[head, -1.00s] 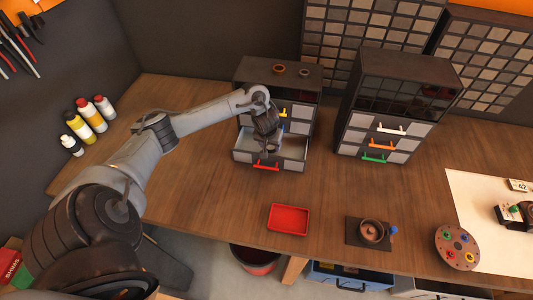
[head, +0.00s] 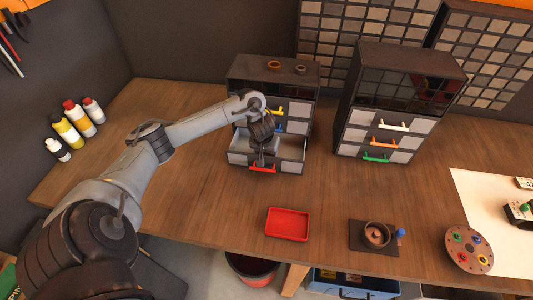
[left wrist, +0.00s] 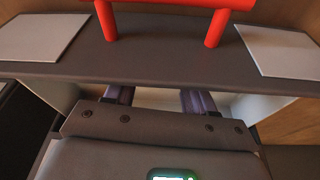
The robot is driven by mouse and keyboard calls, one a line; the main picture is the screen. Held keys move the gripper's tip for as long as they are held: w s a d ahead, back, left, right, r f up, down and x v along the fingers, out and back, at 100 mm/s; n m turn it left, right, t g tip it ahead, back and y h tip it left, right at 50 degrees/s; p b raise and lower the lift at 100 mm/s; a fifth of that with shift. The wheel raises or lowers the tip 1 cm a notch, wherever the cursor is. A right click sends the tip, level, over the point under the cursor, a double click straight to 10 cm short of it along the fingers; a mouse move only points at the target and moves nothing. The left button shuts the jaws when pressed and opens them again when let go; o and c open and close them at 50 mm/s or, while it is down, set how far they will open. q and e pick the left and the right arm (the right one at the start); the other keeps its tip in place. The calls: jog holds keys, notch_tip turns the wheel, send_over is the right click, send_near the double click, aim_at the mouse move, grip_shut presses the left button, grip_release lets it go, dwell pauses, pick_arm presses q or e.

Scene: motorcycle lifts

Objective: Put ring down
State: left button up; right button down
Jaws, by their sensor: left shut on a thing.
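My left gripper (head: 262,160) points down into the open drawer with the red handle (head: 263,169), close behind its front panel. In the left wrist view, my left gripper's fingers (left wrist: 158,97) reach down behind the drawer's dark front edge (left wrist: 170,65). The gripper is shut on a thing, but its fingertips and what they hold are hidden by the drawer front. An orange-brown ring (head: 273,64) and a darker ring (head: 300,68) lie on top of the left drawer cabinet (head: 245,66). My right gripper is not in view.
A second cabinet (head: 400,62) with white, orange and green handles stands to the right. A red tray (head: 287,224), a dark pad with a round bowl (head: 377,234) and a round disc with coloured pieces (head: 469,250) lie nearer the front. Bottles (head: 67,133) stand left.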

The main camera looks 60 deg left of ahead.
pick_arm(q)
jog(key=shift+f, duration=0.1)
jog(key=o, duration=1.1)
